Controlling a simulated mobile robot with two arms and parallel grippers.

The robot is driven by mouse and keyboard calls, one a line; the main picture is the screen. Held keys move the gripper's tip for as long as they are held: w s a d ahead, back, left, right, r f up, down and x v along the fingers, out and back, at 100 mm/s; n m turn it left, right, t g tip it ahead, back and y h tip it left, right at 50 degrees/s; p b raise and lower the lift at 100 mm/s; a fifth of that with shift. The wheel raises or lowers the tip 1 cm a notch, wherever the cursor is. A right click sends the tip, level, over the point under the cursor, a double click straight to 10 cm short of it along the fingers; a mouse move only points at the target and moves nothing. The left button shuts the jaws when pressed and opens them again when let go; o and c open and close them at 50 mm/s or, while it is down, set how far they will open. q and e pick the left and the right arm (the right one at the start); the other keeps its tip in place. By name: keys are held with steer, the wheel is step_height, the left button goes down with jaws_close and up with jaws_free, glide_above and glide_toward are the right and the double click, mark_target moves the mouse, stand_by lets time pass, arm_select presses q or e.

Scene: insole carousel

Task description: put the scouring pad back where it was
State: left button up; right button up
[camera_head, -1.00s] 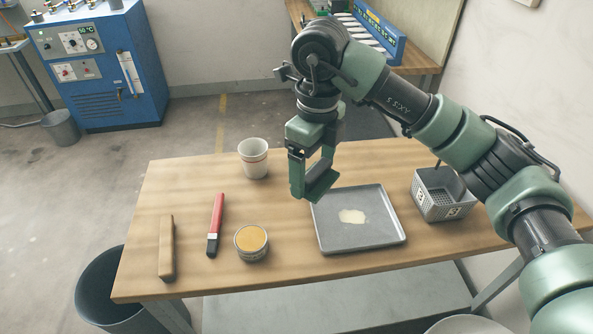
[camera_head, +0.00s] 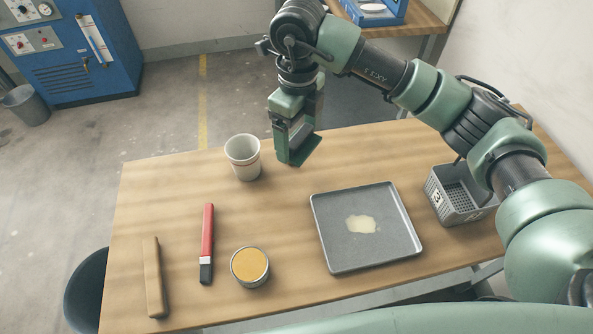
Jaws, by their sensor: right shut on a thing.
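My right gripper (camera_head: 296,152) hangs above the far part of the table, to the right of the white cup and beyond the tray. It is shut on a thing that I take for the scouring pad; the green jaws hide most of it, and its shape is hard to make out. I see no other scouring pad on the table. The grey tray (camera_head: 335,255) lies on the table with a pale patch (camera_head: 363,224) on its floor. A grey perforated basket (camera_head: 447,203) stands at the right, partly behind my right arm. My left gripper is out of view.
On the wooden table (camera_head: 200,300) stand the white cup (camera_head: 243,158) and an open tin of yellow-orange stuff (camera_head: 250,266). A red-handled brush (camera_head: 207,245) and a wooden bar (camera_head: 154,278) lie at the left. Bare tabletop lies between the cup, tin and tray.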

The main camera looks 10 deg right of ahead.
steer(key=p, duration=0.2)
glide_above(297, 184)
step_height(297, 184, down, 10)
steer(key=shift+w+r, duration=0.1)
step_height(297, 184, down, 4)
steer(key=shift+f+p, duration=0.1)
steer(key=shift+p, duration=0.4)
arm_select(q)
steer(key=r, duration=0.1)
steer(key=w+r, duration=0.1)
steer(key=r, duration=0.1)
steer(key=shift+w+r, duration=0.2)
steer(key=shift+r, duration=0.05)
arm_select(e)
steer(key=shift+f, duration=0.15)
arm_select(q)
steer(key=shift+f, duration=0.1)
arm_select(e)
steer(key=shift+f, duration=0.1)
steer(key=o, duration=1.1)
